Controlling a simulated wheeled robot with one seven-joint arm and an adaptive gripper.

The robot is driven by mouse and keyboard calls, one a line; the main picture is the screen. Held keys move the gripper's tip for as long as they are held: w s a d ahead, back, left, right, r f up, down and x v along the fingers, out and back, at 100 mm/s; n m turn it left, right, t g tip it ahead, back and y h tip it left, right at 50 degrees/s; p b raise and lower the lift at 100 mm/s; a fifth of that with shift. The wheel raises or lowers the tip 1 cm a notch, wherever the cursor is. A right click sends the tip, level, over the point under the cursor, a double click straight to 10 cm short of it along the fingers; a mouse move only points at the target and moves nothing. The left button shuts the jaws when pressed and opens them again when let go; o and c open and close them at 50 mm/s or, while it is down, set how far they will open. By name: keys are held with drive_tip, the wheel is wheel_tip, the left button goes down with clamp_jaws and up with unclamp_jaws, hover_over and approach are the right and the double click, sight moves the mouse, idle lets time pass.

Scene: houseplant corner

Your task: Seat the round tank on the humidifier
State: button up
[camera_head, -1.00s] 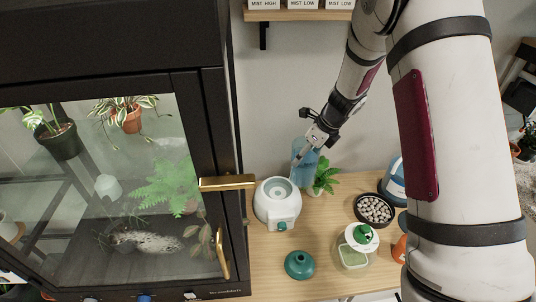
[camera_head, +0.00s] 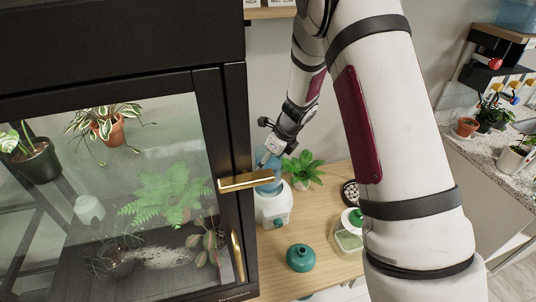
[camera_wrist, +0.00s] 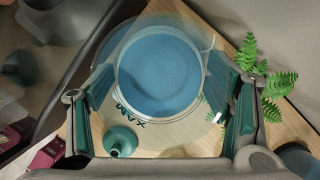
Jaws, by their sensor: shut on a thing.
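The round tank (camera_head: 267,185) is clear blue. My gripper (camera_head: 266,158) is shut on it, with one finger on each side. The wrist view looks down on the tank (camera_wrist: 160,75) between the two fingers of my gripper (camera_wrist: 168,95). The white humidifier base (camera_head: 272,209) stands on the table with its teal knob facing front right. In the head view the tank is right above the base's top. In the wrist view the tank covers the base.
The black glass cabinet (camera_head: 236,110) with its gold handle (camera_head: 246,182) is close on the left. A teal bottle (camera_head: 300,257), a jar with green contents (camera_head: 348,240) and a pebble dish (camera_head: 350,192) are on the table (camera_head: 318,215).

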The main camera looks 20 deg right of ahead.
drive_tip(key=shift+f, duration=1)
drive_tip(key=shift+f+b, duration=0.4)
drive_tip(key=shift+f, duration=0.25)
idle(1.1)
drive_tip(key=o, duration=1.7)
drive_tip(key=shift+s, duration=0.1)
drive_tip(key=shift+p+v, duration=1.85)
drive_tip(key=shift+v, duration=3.65)
